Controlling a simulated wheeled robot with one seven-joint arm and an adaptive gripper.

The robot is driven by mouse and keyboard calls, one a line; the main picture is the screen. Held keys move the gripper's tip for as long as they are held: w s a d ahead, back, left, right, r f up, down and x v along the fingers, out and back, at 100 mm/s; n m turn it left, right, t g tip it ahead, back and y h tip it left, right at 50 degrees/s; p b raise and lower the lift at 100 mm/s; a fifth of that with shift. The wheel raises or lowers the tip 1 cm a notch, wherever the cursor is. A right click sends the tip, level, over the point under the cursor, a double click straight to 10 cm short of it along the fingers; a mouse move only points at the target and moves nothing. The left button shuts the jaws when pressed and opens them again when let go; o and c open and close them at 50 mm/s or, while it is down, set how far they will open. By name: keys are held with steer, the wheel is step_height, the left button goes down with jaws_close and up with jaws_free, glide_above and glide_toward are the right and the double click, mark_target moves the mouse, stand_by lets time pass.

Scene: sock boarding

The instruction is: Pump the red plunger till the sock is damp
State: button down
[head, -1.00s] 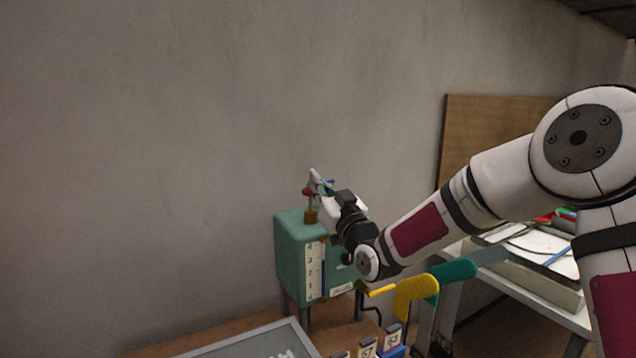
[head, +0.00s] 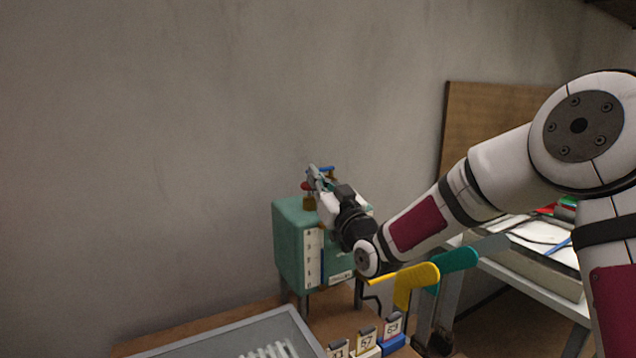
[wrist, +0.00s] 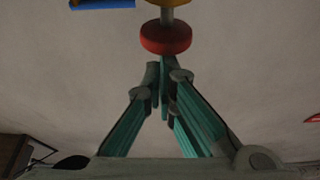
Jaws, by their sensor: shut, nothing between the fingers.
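The red plunger knob (head: 306,186) stands on top of a green box (head: 293,240) with a numbered strip on its front. My gripper (head: 314,174) is at the knob, tilted, with its fingertips by the knob's upper side. In the wrist view the green fingers (wrist: 164,68) are shut together, and the red knob (wrist: 166,38) lies just beyond their tips. Whether they touch it I cannot tell. A yellow foot-shaped sock form (head: 412,276) and a teal one (head: 455,260) stand right of the box; which sock is meant, and whether it is damp, I cannot tell.
A grey tray (head: 312,340) lies at the front, beside several numbered tags (head: 366,340). A side table with a shallow box (head: 540,265) stands at the right. The wall (head: 150,150) is close behind the green box.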

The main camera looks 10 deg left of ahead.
steer(key=s+d, duration=0.5)
steer(key=s, duration=0.3)
steer(key=shift+d+f, duration=0.15)
stand_by(0.6)
steer(key=s+d+f+m+g+h+p, duration=0.25)
steer(key=s+d+g+h, duration=0.45)
steer(key=s+d+h, duration=0.6)
steer(key=s+d+f+m+g, duration=0.1)
steer(key=s+d+m+g, duration=0.1)
steer(key=s, duration=1.1)
steer(key=s+d+m+g+p, duration=0.1)
steer(key=s+d+g, duration=0.3)
steer(key=s, duration=1)
steer(key=d+m, duration=0.1)
steer(key=d, duration=0.1)
steer(key=shift+d+f+g+y, duration=0.35)
steer(key=shift+d+g+y, duration=0.05)
